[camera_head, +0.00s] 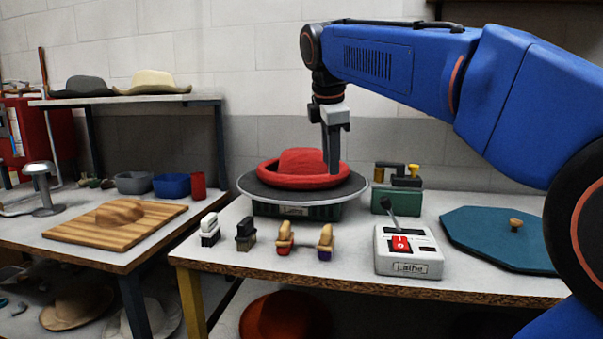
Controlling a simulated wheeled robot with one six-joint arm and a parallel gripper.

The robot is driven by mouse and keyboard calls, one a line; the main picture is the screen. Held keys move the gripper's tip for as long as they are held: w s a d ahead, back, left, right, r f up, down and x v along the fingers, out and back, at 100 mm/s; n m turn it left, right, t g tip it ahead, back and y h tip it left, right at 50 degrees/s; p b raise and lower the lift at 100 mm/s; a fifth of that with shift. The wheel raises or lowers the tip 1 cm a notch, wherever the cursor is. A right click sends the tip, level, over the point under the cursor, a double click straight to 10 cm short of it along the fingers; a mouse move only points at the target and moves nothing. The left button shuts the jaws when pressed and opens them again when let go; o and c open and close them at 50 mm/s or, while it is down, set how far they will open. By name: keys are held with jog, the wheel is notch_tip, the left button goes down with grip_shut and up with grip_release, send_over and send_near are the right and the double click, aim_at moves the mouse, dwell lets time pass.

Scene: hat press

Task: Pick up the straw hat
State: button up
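No hat is clearly straw from its weave. A cream hat (152,82) sits on the raised shelf at the upper left, and a tan hat (76,309) lies on the low shelf at the lower left. My gripper (335,172) is far to the right of both, pointing down at the right side of a red hat (300,168). The red hat rests on a round grey plate (253,188) on the right table. The fingertips overlap the red hat's brim in this view; I cannot tell whether they touch or grip it.
A grey hat (80,85) sits beside the cream one; a white hat (152,318) and an orange-red hat (285,318) lie below. Several brushes, a control box (407,252) and a blue-green board (505,240) occupy the right table. A wooden board (85,226) lies on the left table.

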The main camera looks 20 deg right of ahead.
jog(key=w+d+r+n+g+h, duration=0.25)
jog(key=w+r+n, duration=0.4)
jog(key=w, duration=0.45)
send_over(334, 189)
jog(key=a, duration=0.2)
jog(key=shift+n+t+y, duration=0.35)
jog(key=shift+y, duration=0.1)
notch_tip(334, 189, down, 11)
jog(key=shift+d, duration=0.15)
jog(key=shift+x, duration=2.65)
jog(key=shift+s+d, duration=0.1)
jog(key=shift+d, duration=0.05)
grip_shut()
